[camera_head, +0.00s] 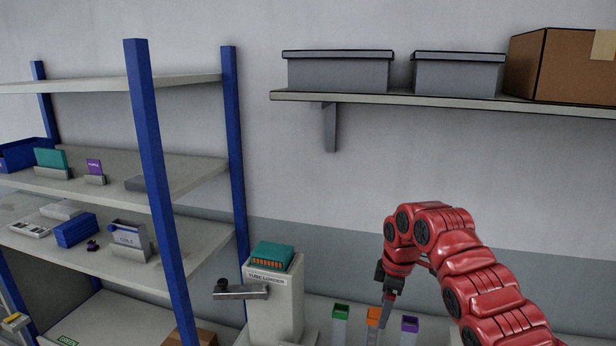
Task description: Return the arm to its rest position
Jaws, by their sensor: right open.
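My red right arm comes in from the lower right and bends down over the bench. My right gripper (388,308) points down, with its dark fingers just right of an orange-topped holder (373,318). I see nothing held in it. Its jaws are seen nearly edge-on, so the gap between them is hard to make out. My left gripper is not in view.
A green-topped holder (341,311) and a purple-topped one (410,325) flank the orange one. A pale machine (274,306) with a lever and a teal block (272,254) on top stands left. A blue-post rack (150,170) is further left. A wall shelf (440,102) carries boxes.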

